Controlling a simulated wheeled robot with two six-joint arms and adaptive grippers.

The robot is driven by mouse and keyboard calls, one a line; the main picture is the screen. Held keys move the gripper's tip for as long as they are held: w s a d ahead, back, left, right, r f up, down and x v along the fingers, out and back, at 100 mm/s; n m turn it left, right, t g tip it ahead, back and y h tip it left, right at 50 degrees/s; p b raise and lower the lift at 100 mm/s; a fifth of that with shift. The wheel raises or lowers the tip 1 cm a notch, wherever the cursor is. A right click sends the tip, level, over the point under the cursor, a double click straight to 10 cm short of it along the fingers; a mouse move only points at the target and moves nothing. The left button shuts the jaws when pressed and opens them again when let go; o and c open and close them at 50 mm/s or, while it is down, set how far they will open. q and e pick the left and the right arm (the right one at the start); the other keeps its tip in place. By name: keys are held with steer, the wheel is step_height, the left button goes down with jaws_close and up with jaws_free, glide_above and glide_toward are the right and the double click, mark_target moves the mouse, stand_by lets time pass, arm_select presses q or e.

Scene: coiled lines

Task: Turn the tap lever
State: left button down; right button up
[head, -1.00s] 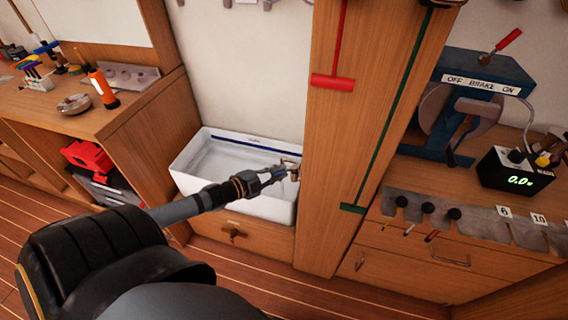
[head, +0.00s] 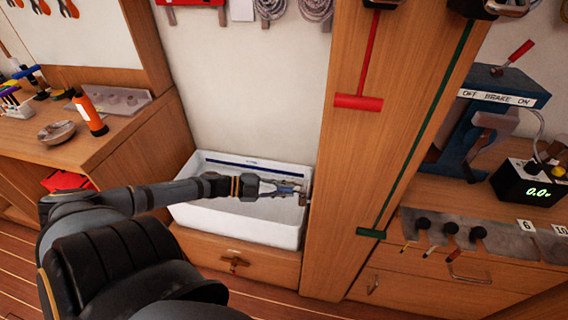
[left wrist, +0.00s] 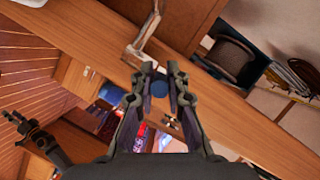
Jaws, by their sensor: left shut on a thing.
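A small metal tap (head: 304,198) stands at the right end of the white sink (head: 240,226), against the wooden post. My left gripper (head: 297,190) reaches across the sink and its fingertips are at the tap. In the left wrist view, the fingers (left wrist: 160,70) are close together around a small blue round piece (left wrist: 159,89), which looks like the end of the tap lever. The fingers hide most of the lever, so its angle cannot be told. A dark arm end with an orange ring, apparently my right gripper (left wrist: 18,120), shows at the lower left of the wrist view; its fingers are too small to read.
The wooden post (head: 345,190) with a red T-handle (head: 358,102) and a green rod (head: 415,130) rises right beside the tap. A workbench with an orange bottle (head: 90,114) is at the left. A blue brake unit (head: 490,88) stands at the right.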

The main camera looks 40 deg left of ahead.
arm_select(q)
steer(key=c, duration=1.3)
jaws_free()
steer(key=shift+c, duration=0.2)
